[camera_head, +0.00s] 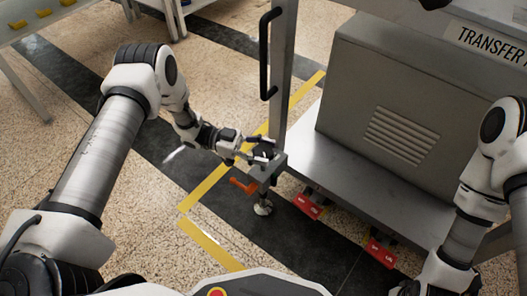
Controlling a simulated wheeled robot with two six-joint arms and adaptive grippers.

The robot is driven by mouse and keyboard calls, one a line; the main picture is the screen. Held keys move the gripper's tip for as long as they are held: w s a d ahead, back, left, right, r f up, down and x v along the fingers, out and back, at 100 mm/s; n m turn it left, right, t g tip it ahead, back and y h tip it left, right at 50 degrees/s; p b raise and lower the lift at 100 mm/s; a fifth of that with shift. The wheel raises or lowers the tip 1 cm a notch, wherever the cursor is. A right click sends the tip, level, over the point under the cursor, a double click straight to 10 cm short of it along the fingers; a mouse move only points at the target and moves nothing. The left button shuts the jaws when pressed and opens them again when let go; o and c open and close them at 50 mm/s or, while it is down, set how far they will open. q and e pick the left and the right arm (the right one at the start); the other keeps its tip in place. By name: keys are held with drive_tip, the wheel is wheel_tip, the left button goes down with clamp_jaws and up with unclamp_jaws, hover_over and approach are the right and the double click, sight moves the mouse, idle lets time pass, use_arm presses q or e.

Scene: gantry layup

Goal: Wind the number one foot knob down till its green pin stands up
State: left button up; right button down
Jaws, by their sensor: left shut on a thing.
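My left gripper (259,150) is shut on the dark foot knob (266,153) at the top of a bracket, at the base of a grey upright post. The fingers cover much of the knob. Below it, an orange lever (244,187) sticks out to the left, and a round levelling foot (263,208) stands on the floor. I cannot make out a green pin or a number on the knob. My right arm comes in at the right edge and bends down to the bottom edge; its gripper does not show.
The post has a black handle (265,55). Yellow tape (207,189) marks the floor, which is clear at left.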

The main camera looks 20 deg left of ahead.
use_arm(q)
drive_tip(key=shift+m+g, duration=0.5)
drive_tip(key=shift+g, duration=0.3)
drive_tip(key=o, duration=1.2)
drive_tip(key=shift+d, duration=0.1)
drive_tip(key=shift+c, duration=0.2)
drive_tip(key=w+a, duration=0.1)
drive_tip(key=a, duration=1.1)
